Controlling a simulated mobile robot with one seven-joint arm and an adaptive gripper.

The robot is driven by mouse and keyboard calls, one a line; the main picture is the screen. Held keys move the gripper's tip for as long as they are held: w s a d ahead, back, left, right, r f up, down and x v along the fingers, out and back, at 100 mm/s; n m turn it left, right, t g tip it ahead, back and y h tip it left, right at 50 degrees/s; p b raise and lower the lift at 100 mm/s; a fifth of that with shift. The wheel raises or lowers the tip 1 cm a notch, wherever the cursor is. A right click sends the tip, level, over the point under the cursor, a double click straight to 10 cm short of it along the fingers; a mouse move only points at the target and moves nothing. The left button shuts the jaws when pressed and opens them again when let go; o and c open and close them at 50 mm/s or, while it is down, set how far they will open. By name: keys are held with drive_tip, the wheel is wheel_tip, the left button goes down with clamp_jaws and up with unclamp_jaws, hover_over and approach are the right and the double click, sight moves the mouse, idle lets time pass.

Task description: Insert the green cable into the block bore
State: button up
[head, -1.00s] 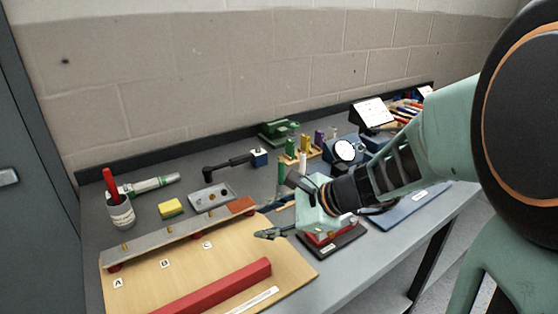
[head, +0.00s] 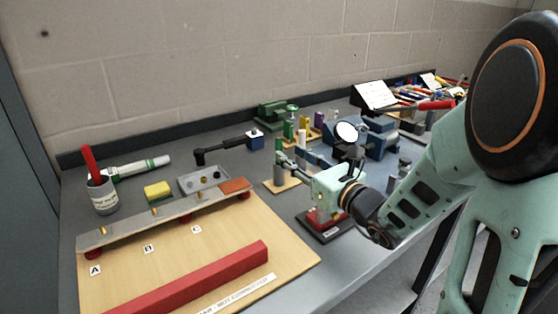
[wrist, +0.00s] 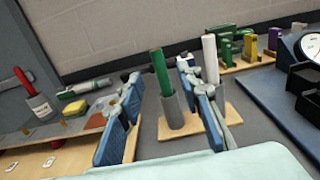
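The green cable (wrist: 160,72) stands upright in a grey holder (wrist: 172,112) on a wooden base (wrist: 185,127) in the wrist view. In the head view the green cable (head: 279,148) shows just beyond my fingers. My gripper (wrist: 158,82) is open, with one finger on each side of the cable. I cannot tell whether either finger touches it. In the head view my gripper (head: 290,162) points left toward the holder. I cannot make out which block has the bore; no bore is clearly visible.
A white cable (wrist: 210,60) stands in a second holder close on the right. A board (head: 215,250) with a grey rail (head: 165,214) and a red bar (head: 195,283) lies at front left. A red and black fixture (head: 325,222) sits below my wrist. A dial gauge (head: 346,133) stands behind.

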sight(281, 147)
drive_tip(key=x, duration=0.6)
drive_tip(key=shift+w+a, duration=0.2)
drive_tip(key=shift+w, duration=0.05)
drive_tip(key=shift+c, duration=0.2)
clamp_jaws()
